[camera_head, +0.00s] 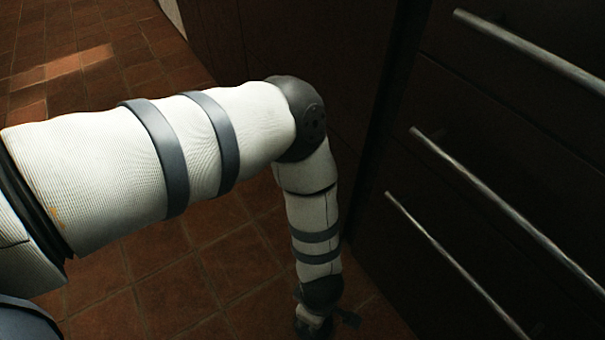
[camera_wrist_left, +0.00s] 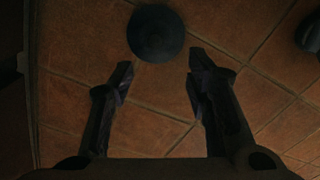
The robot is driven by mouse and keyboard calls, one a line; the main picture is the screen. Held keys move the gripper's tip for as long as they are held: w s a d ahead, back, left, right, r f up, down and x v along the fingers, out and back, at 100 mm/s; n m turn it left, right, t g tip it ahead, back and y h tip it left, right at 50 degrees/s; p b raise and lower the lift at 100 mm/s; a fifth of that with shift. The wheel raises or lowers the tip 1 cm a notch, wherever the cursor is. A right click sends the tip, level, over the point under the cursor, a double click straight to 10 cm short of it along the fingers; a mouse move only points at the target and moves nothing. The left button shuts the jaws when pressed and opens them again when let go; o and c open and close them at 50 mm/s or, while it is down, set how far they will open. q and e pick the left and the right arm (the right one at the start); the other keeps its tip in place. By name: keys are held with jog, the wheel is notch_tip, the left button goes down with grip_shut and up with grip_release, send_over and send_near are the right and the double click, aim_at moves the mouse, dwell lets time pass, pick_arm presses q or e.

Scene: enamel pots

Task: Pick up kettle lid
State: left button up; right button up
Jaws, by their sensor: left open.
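A dark, round, disc-like thing, apparently the kettle lid (camera_wrist_left: 156,33), lies on the tiled floor at the top of the left wrist view. My left gripper (camera_wrist_left: 158,78) is open, with its two dark fingers apart and only floor tiles showing between them. The lid is beyond the fingertips, roughly centred between them, and not held. In the head view my left arm reaches down, with the left gripper (camera_head: 325,322) small and dark at the bottom edge. The lid cannot be made out there. My right gripper is not in view.
Dark drawers with long metal handles (camera_head: 490,185) stand close to the right of my left arm in the head view. The reddish tiled floor (camera_head: 160,285) is open to the left. A dark rounded thing (camera_wrist_left: 309,33), unclear, shows at the wrist view's right edge.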

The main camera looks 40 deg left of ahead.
pick_arm(q)
jog(key=f+b, duration=0.1)
jog(key=f, duration=0.1)
jog(key=f+b, duration=0.1)
jog(key=f, duration=0.2)
jog(key=f+b, duration=0.2)
jog(key=f, duration=0.1)
jog(key=shift+w+a+f, duration=0.1)
jog(key=shift+w+f, duration=0.05)
jog(key=shift+w, duration=0.15)
notch_tip(320, 180, down, 4)
jog(key=b, duration=0.2)
jog(key=shift+f+b, duration=0.15)
jog(key=shift+b, duration=0.15)
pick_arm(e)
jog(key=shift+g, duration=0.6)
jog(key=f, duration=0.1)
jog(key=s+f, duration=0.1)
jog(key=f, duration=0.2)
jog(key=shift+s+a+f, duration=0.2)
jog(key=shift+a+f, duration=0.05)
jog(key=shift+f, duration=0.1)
pick_arm(q)
grip_shut()
